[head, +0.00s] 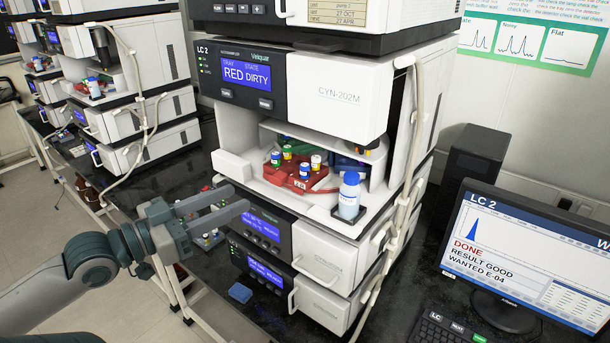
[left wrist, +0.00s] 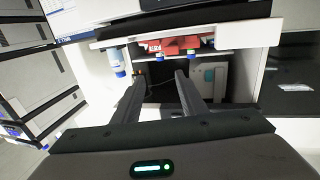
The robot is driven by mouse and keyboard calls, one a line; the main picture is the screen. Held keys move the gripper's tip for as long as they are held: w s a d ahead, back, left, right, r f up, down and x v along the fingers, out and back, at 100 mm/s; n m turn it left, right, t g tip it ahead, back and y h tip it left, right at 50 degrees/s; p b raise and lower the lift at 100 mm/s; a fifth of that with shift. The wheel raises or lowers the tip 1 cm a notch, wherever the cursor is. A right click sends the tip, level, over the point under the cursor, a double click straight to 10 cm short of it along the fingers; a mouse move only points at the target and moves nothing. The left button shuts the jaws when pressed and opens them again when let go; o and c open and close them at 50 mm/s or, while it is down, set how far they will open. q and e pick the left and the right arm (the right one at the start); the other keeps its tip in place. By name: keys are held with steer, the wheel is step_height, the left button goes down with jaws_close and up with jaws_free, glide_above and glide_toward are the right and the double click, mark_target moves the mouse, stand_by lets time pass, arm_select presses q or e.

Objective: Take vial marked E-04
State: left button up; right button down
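A red tray (head: 300,178) sits on the open shelf of the LC 2 stack and holds several small vials. My left gripper (head: 240,199) is open and empty, in front of the stack, left of and below the tray. In the left wrist view its fingers (left wrist: 160,78) are apart, with the red tray (left wrist: 180,45) beyond them. My right gripper is not in view.
A blue-capped bottle (head: 349,195) stands at the shelf's front right corner. White tubing (head: 400,215) runs down the stack's right side. A monitor (head: 530,255) reads "DONE, RESULT GOOD, WANTED E-04". The stack's display (head: 246,75) reads "RED DIRTY". A blue block (head: 240,292) lies on the dark bench.

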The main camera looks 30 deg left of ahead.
arm_select(q)
steer(key=shift+b+x, duration=0.95)
steer(key=shift+x, duration=1.05)
steer(key=p, duration=0.3)
glide_toward(301, 168)
steer(key=shift+w, duration=0.55)
steer(key=shift+f+x, duration=0.2)
steer(key=shift+x, duration=0.75)
steer(key=shift+w+d+r+p, duration=0.1)
steer(key=shift+p, duration=0.25)
steer(key=shift+w+d+r+p, duration=0.15)
steer(key=shift+w+p, duration=0.35)
steer(key=shift+p, duration=0.05)
steer(key=p+x, duration=0.2)
steer(key=shift+w+d+r, duration=0.1)
steer(key=shift+w+d, duration=0.05)
steer(key=shift+w, duration=0.2)
steer(key=shift+w+d+f, duration=0.2)
steer(key=shift+w+d, duration=0.05)
steer(key=shift+w, duration=0.3)
